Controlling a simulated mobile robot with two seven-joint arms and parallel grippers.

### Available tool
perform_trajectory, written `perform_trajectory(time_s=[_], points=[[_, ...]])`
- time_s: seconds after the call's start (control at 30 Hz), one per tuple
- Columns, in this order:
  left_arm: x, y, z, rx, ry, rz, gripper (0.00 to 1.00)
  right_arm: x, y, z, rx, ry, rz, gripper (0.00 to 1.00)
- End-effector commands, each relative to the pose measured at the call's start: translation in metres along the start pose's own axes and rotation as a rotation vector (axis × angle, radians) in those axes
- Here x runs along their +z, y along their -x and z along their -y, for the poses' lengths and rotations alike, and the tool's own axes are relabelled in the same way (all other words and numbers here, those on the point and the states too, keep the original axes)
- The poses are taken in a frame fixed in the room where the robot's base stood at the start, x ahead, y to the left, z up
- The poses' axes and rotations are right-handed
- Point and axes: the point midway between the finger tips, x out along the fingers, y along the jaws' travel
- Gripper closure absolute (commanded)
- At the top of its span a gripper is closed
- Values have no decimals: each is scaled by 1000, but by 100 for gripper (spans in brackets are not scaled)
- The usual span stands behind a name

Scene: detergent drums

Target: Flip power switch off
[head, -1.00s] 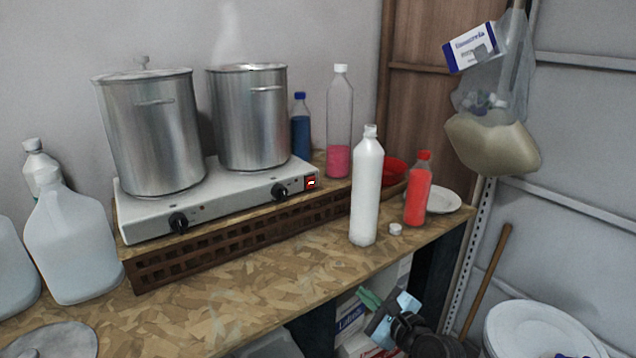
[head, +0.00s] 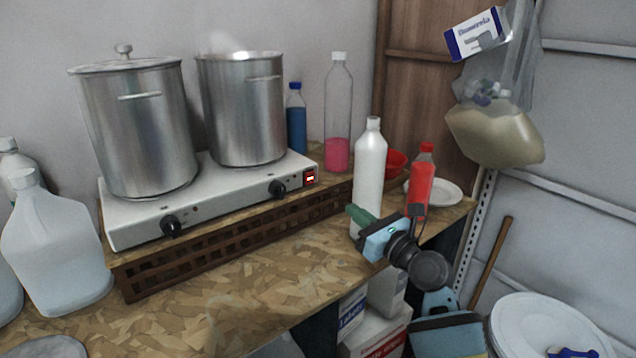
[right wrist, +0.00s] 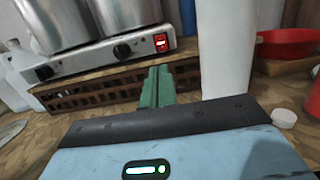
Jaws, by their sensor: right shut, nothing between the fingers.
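The power switch (head: 310,177) is a small red rocker with a light mark, at the right end of the white hot plate's front (head: 240,192). It also shows in the right wrist view (right wrist: 161,42), above and beyond my fingers. My right gripper (head: 353,213) is in front of the white bottle, over the table's front part, below and to the right of the switch and apart from it. Its green fingers are shut and empty, and in the right wrist view (right wrist: 158,75) they point toward the hot plate. My left gripper is not in view.
Two steel pots (head: 240,110) stand on the hot plate, which rests on a brown lattice crate (head: 215,245). A white bottle (head: 369,165) and a red bottle (head: 421,180) stand close to my right gripper. The chipboard table (head: 260,290) is clear in front of the crate.

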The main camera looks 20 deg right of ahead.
Motion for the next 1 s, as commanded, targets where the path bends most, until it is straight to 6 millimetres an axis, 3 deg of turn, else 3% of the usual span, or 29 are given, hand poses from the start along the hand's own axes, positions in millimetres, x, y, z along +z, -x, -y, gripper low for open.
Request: perform_trajectory(time_s=[0.17,0.7,1.0], points=[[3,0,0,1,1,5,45,0,-18,0,1,0,1,100],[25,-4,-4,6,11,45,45,-3,-110,0,0,2,-3,100],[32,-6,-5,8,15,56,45,-2,-136,0,0,2,-2,100]])
